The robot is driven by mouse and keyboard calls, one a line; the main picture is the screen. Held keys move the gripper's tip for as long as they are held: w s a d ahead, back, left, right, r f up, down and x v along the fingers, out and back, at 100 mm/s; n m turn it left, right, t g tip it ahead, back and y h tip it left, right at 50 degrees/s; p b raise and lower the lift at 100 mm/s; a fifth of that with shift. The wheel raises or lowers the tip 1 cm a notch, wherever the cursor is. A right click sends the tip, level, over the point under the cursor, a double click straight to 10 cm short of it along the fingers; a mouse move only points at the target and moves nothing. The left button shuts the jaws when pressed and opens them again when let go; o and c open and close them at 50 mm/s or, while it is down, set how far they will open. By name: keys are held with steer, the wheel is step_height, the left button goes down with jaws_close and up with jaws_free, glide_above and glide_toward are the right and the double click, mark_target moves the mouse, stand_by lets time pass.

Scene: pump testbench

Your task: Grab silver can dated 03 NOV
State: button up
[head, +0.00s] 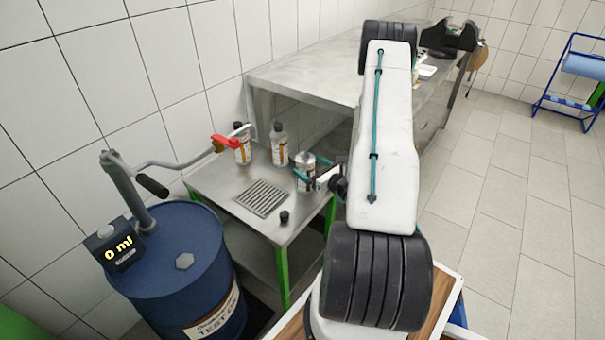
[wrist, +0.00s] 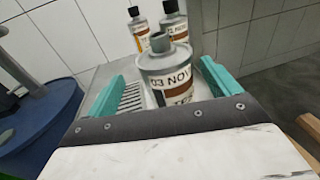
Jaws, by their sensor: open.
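The silver can with a white label reading "03 NOV" (wrist: 170,80) stands upright on the small steel table. In the wrist view it is between the two teal fingers of my gripper (wrist: 155,85), with a gap at each side. My gripper is open and holds nothing. In the head view the can (head: 305,161) stands near the table's right side, with my gripper (head: 312,177) at it. The can's lower part is hidden by my gripper in the wrist view.
Two more silver cans, a left one (head: 242,146) and a right one (head: 280,146), stand behind by the wall. A black cap (head: 284,217) lies near the table's front edge. A blue drum (head: 180,262) with a hand pump stands at left. A larger steel bench (head: 310,78) is behind.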

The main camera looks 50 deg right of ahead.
mark_target(302, 159)
steer(key=shift+w+d, duration=0.35)
steer(key=shift+w, duration=0.3)
steer(key=w, duration=0.4)
steer(key=shift+d+f, duration=0.2)
steer(key=shift+d, duration=0.15)
steer(key=c, duration=1.9)
steer(key=shift+r, duration=0.2)
